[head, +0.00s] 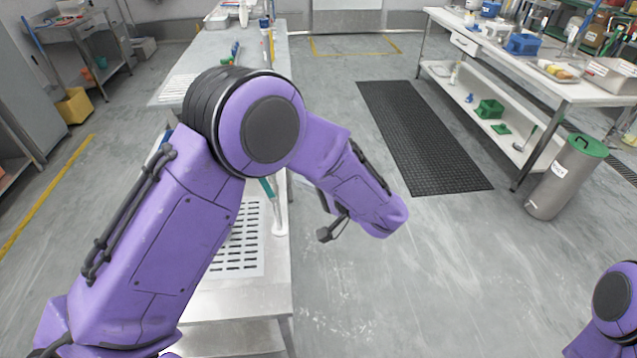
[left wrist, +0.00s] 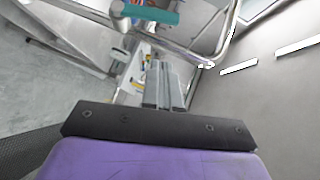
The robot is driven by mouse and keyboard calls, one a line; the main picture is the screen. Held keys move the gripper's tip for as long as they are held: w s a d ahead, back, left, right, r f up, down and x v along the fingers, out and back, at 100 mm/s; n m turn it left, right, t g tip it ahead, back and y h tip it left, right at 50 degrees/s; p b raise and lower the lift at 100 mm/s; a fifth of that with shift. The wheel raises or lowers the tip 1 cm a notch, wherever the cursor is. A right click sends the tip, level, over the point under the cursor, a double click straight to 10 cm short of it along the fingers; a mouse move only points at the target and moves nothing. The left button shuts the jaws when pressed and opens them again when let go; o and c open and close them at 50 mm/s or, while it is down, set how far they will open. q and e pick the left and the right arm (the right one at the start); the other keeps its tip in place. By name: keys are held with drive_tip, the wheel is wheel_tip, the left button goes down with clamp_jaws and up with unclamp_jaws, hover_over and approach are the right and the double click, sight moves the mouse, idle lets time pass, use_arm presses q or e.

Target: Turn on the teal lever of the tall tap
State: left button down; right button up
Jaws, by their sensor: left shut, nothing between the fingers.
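The teal lever (left wrist: 152,13) shows at the top of the left wrist view, joined to a shiny curved metal tap pipe (left wrist: 190,52). In the head view a small part of the teal lever (head: 268,187) shows just below my left arm, and the tap's pale base (head: 279,228) stands on the steel counter. My arm hides much of the tap. My left gripper (left wrist: 164,72) is shut and empty, its grey fingers pointing toward the area below the lever in the wrist picture. I see no contact with the lever. My right gripper is out of view.
The steel counter (head: 225,300) with a slotted drain plate (head: 238,243) runs beneath my left arm. A black mat (head: 420,140) lies on the floor. A white table (head: 545,80) and a grey bin (head: 562,180) stand at the right. Open floor lies between.

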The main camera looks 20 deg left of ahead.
sight(267, 188)
use_arm(q)
drive_tip(key=s+a+f+p, duration=0.1)
drive_tip(key=a+p, duration=0.1)
drive_tip(key=a, duration=0.4)
drive_tip(key=shift+s+f, duration=0.15)
drive_tip(key=shift+f, duration=0.15)
